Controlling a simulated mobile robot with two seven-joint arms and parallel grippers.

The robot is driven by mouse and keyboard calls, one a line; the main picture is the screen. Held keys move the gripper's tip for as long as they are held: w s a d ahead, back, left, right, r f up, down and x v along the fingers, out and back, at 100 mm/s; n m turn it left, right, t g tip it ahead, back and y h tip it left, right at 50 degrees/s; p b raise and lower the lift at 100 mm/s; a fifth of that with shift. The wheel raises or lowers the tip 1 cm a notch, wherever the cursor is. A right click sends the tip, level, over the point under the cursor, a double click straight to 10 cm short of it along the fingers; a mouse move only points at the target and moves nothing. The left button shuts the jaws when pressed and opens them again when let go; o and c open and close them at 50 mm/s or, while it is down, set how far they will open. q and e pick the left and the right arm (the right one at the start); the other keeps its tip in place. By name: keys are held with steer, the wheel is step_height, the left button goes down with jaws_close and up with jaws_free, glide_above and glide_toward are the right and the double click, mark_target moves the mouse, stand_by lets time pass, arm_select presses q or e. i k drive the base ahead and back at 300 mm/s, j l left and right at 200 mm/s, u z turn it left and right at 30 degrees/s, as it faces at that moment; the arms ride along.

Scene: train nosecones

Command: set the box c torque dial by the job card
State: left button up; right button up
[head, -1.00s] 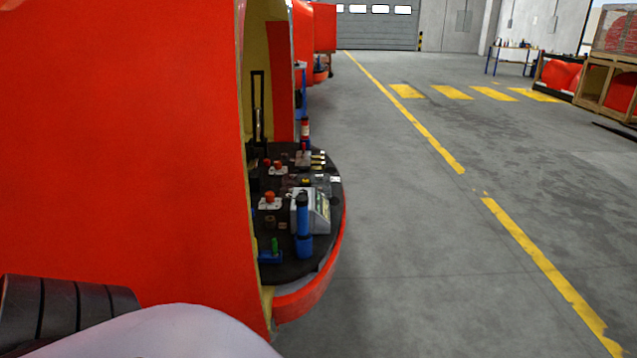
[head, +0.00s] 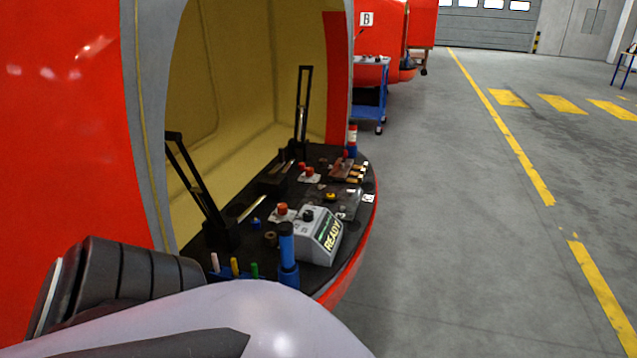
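A grey box (head: 319,236) with a black knob (head: 307,214) on top and a green "READY" display stands on the black worktop of the near red nosecone. I cannot tell whether it is the torque dial. No letter C or readable job card shows. A white sign with the letter B (head: 367,19) hangs on a red nosecone farther back. My arm fills the lower left of the view. Neither of my grippers is in view.
The worktop (head: 262,230) also holds a blue cylinder (head: 287,250), coloured pens (head: 234,266), red-knobbed parts (head: 302,168) and two black upright arms (head: 303,105). A blue cart (head: 371,95) stands behind. The grey floor (head: 450,240) to the right is clear, with yellow lines.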

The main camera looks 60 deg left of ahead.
mark_target(308, 215)
steer(key=i+l+u, duration=0.1)
steer(key=i+u, duration=0.25)
steer(key=i, duration=0.8)
steer(key=i+u, duration=0.4)
steer(key=i+l+u, duration=0.15)
steer(key=i+u, duration=0.25)
steer(key=k, duration=0.1)
